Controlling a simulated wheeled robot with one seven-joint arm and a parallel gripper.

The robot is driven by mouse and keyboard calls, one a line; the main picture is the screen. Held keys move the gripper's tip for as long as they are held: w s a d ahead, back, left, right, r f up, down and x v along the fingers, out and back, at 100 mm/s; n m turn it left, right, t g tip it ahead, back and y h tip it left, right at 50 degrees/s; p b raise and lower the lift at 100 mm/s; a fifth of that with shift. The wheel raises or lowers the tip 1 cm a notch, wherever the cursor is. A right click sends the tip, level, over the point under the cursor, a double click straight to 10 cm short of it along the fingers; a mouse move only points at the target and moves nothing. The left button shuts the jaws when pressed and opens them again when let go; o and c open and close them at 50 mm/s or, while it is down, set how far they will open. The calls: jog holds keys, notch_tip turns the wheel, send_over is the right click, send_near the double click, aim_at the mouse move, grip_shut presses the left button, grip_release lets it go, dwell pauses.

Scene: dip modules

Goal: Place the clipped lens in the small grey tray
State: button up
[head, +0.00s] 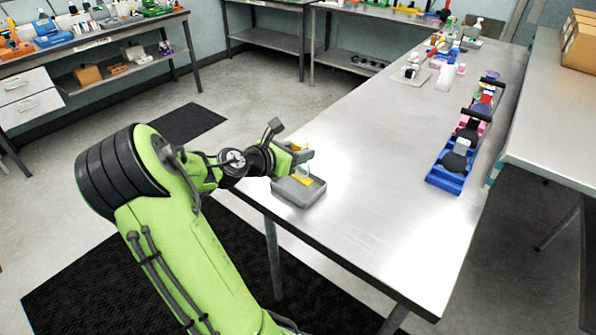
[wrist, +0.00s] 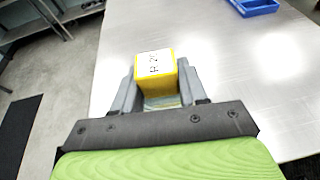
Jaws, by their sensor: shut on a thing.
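The clipped lens shows in the head view as a yellow clip (head: 299,145) with a pale, clear part below it and more yellow lower down. In the wrist view the yellow clip (wrist: 155,78) has a white label with black writing on top. My gripper (head: 300,157) is shut on the clipped lens, with one finger on each side of it in the wrist view (wrist: 158,88). The small grey tray (head: 300,197) is on the near left edge of the metal table. The lens is over the tray; whether it touches the tray's floor I cannot tell.
The metal table (head: 365,200) is clear around the tray. A blue rack (head: 445,180) with several modules stands along its right side. Bottles and small items, including a white bottle (head: 446,77), are at the far end. Cardboard boxes (head: 580,42) sit on another table.

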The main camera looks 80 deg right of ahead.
aim_at(298, 176)
notch_tip(298, 176, down, 4)
jog(key=shift+r+b, duration=0.1)
jog(key=shift+b, duration=0.55)
jog(key=shift+r, duration=0.1)
jog(key=o, duration=1.1)
jog(key=p+v, duration=0.3)
jog(key=v, duration=0.9)
